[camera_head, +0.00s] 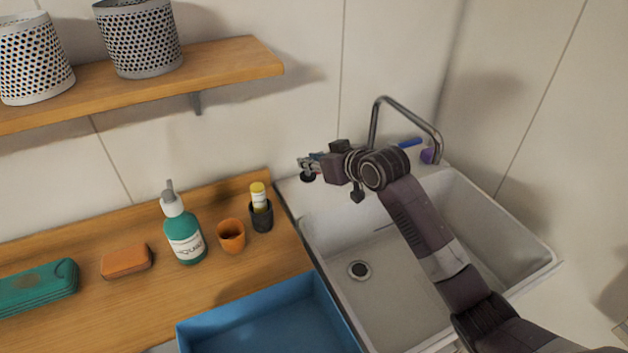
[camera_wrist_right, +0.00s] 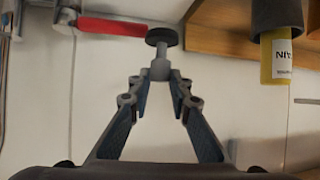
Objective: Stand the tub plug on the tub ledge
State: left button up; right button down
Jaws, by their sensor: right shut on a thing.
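The tub plug is a black disc with a grey stem; it shows in the wrist view (camera_wrist_right: 162,37) between my right fingertips, which are shut on the stem. In the head view the plug (camera_head: 307,178) is a small dark disc under my right gripper (camera_head: 308,165). It is at the back left tub ledge (camera_head: 290,190), disc down. I cannot tell whether it touches the ledge. The white tub (camera_head: 345,300) has a round drain (camera_head: 359,270) in its floor. My left gripper is not in view.
A curved metal faucet (camera_head: 374,125) and a blue handle (camera_head: 411,143) stand behind the tub; a red handle (camera_wrist_right: 112,27) shows beside the plug. Left on the wooden counter are a dark cup with a yellow tube (camera_head: 259,197), an orange cup (camera_head: 231,237) and a green bottle (camera_head: 185,240).

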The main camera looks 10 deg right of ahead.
aim_at(311, 181)
jog(key=shift+f+p, duration=0.4)
jog(key=shift+f, duration=3.55)
jog(key=c, duration=2)
grip_release()
jog(key=shift+f, duration=0.15)
jog(key=shift+c, duration=0.2)
jog(key=shift+r, duration=0.25)
jog(key=shift+s+d, duration=0.1)
jog(key=shift+s, duration=0.15)
jog(key=b+v, duration=0.1)
jog(key=v, duration=1)
